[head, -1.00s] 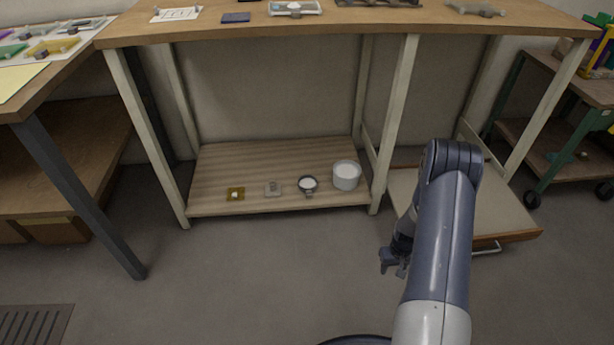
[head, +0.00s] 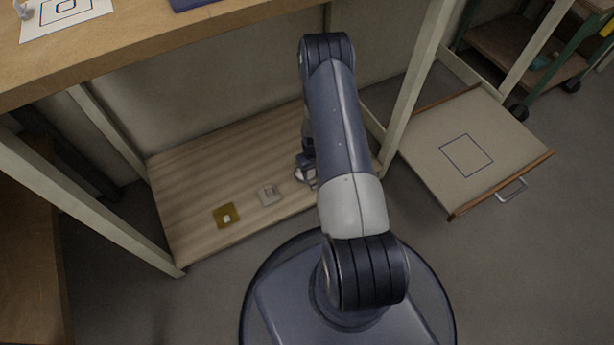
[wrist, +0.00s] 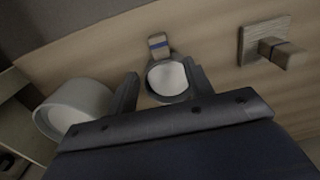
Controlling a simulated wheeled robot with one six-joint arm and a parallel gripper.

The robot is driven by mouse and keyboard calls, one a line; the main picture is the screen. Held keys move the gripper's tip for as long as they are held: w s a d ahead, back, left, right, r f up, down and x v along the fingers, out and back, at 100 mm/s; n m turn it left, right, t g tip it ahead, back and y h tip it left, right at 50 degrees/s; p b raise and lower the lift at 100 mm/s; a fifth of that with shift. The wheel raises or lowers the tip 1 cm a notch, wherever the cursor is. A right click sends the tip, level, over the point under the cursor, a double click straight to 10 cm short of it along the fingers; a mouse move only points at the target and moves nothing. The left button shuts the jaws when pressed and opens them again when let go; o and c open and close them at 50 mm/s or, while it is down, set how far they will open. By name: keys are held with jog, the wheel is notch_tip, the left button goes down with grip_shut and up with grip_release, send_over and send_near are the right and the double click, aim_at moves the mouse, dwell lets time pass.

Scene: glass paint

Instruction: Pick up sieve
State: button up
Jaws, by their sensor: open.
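The sieve (wrist: 168,80) is a small round cup with a dark rim, a pale inside and a short handle with a blue band. In the wrist view it lies between the two fingers of my gripper (wrist: 163,73). The fingers are open, one on each side of the cup, and the handle points away from my palm. I cannot tell whether a finger touches it. In the head view my arm reaches down to the low shelf and largely hides the sieve and my gripper.
A white round tub (wrist: 75,108) stands close left of my gripper in the wrist view. A grey block with a knob (wrist: 265,45) is at the right. A mustard square piece (head: 226,215) lies on the wooden shelf (head: 190,180). Shelf legs and the tabletop (head: 150,50) bound the space.

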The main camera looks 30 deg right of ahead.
aim_at(312, 182)
notch_tip(312, 182, down, 6)
jog(key=b, duration=0.2)
jog(key=shift+a+f+b, duration=0.15)
jog(key=shift+f+b, duration=0.05)
jog(key=shift+b, duration=0.15)
jog(key=shift+r, duration=0.1)
grip_shut()
